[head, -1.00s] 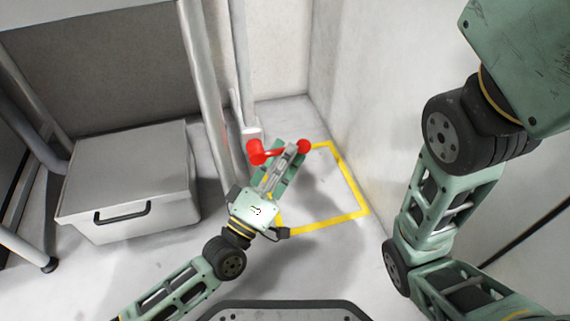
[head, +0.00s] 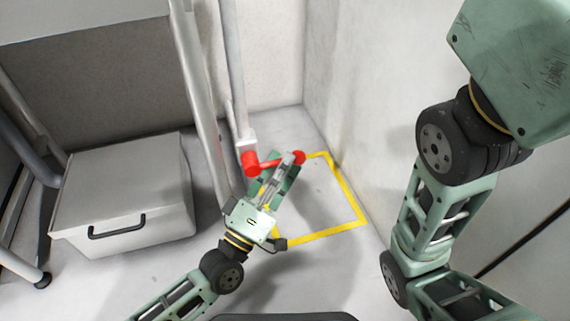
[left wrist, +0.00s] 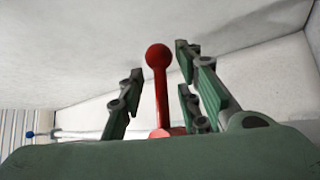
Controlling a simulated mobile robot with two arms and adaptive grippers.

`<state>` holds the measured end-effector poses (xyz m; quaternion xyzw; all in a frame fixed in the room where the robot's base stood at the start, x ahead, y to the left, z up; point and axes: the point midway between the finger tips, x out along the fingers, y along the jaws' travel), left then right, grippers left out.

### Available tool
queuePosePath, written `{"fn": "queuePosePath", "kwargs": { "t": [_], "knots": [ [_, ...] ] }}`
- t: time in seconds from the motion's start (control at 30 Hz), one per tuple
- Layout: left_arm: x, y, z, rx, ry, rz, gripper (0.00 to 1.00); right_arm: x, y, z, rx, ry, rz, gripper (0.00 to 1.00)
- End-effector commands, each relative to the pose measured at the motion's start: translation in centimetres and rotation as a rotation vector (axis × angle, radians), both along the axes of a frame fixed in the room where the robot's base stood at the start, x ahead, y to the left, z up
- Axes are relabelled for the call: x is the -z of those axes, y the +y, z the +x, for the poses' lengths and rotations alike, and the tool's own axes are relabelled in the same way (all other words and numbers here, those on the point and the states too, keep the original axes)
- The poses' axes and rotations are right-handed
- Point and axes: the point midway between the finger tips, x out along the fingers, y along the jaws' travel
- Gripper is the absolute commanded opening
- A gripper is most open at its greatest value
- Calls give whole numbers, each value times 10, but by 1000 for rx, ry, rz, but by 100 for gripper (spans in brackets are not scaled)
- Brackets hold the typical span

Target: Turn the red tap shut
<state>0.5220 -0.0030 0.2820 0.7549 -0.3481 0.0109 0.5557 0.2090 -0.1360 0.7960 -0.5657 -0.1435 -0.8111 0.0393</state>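The red tap (head: 251,163) sits at the lower end of a pale upright pipe near the corner. Its red lever points right in the head view and ends in a round knob (head: 299,158). My left gripper (head: 283,170) is at the lever, and its fingers partly hide the lever. In the left wrist view the red lever (left wrist: 161,98) stands upright between the spread fingers of my left gripper (left wrist: 158,62), with visible gaps on both sides. The lever's base is partly hidden by the gripper body. My right gripper is out of view; only my right arm links show.
A yellow floor outline (head: 345,190) lies under and right of the tap, on bare floor. A wall (head: 370,90) rises close on the right. A lidded grey box (head: 120,195) stands at left beside metal table legs (head: 205,115).

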Motion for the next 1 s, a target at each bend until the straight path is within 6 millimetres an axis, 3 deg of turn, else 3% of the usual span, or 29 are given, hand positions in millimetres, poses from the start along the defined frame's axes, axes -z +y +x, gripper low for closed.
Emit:
{"fn": "queuePosePath", "kwargs": {
  "t": [0.5, 0.7, 1.0],
  "knots": [
    [41, 47, -74, 5, 4, 2, 31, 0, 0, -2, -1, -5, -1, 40],
    [46, 55, -85, 6, 1, 0, 31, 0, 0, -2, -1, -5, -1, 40],
    [46, 55, -86, 7, 1, -1, 31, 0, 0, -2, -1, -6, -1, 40]
  ]
}}
